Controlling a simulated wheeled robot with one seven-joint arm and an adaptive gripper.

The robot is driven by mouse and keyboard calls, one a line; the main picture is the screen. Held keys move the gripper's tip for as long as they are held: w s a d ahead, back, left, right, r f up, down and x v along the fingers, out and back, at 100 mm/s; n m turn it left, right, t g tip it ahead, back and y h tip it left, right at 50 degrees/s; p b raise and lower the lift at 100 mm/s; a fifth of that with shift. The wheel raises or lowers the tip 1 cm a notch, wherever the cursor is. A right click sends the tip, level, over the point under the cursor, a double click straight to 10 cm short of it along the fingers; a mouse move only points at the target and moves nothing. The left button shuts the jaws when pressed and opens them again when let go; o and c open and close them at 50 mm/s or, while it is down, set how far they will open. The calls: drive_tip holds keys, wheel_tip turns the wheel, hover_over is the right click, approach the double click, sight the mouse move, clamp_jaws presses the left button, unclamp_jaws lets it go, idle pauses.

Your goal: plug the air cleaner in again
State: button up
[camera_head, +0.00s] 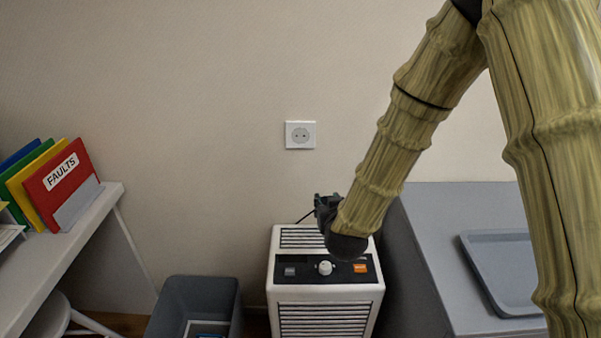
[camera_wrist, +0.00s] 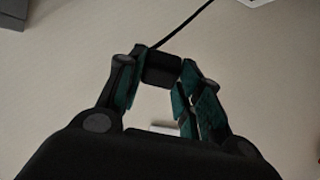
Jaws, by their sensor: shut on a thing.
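The air cleaner (camera_head: 325,290) is a white box with slatted vents and a dark control panel, standing on the floor against the wall. A white wall socket (camera_head: 300,135) is above it, with nothing in it. My gripper (camera_head: 322,203) is above the air cleaner's top and below the socket, apart from the socket. In the wrist view my gripper (camera_wrist: 160,72) is shut on a black plug (camera_wrist: 160,67), with its cord (camera_wrist: 185,24) running up and right. The cord also shows beside the gripper in the head view (camera_head: 305,216). The plug's pins are hidden.
A grey cabinet (camera_head: 425,235) with a tray (camera_head: 480,265) stands right of the air cleaner. A dark bin (camera_head: 178,300) stands left. A white desk (camera_head: 95,215) with a red "FAULTS" folder (camera_head: 58,180) is farther left. The wall around the socket is clear.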

drive_tip(key=a+r+t+b, duration=0.3)
drive_tip(key=r+t+b, duration=0.1)
drive_tip(key=r, duration=0.3)
drive_tip(key=a+r+m+t+h+b, duration=0.1)
drive_tip(key=a+r+t+b, duration=0.3)
drive_tip(key=r, duration=0.3)
drive_tip(key=shift+w+a+r+t+b, duration=0.2)
drive_tip(key=shift+w+t+b, duration=0.15)
drive_tip(key=shift+w+t, duration=0.15)
drive_tip(key=shift+w, duration=2.85)
drive_tip(key=shift+w+f, duration=0.15)
drive_tip(key=shift+w, duration=0.35)
drive_tip(key=o, duration=1)
drive_tip(key=v, duration=1.2)
drive_tip(key=shift+s, duration=0.1)
